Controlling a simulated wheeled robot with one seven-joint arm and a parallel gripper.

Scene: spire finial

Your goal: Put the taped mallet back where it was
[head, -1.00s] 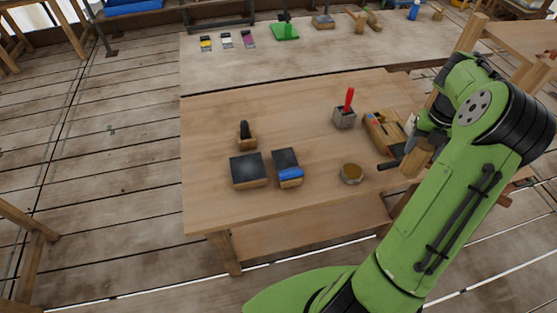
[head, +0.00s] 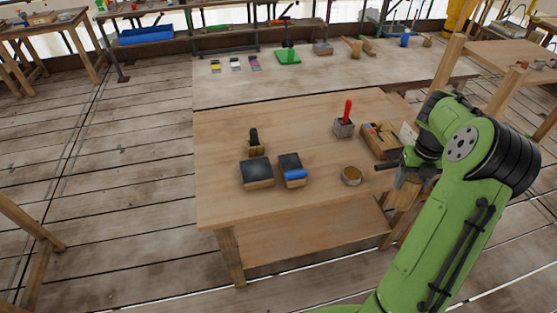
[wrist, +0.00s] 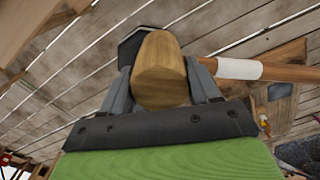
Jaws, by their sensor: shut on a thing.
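My gripper (wrist: 158,88) is shut on the taped mallet, with its two fingers on either side of the wooden head (wrist: 158,62) in the wrist view. The mallet's handle runs to the right and has a white tape band (wrist: 239,69). A dark, angular face shows behind the head, at its upper left. In the head view my gripper (head: 408,178) is at the right end of the near workbench (head: 320,125). The mallet (head: 404,195) is partly hidden there by my arm and gripper.
On the near bench stand a tin (head: 351,176), a wooden tray (head: 378,142), a grey block with a red handle (head: 343,127) and two dark-topped blocks (head: 256,173). The far bench (head: 225,92) holds wooden mallets (head: 353,46) and a green-based tool (head: 288,56). Its left front is clear.

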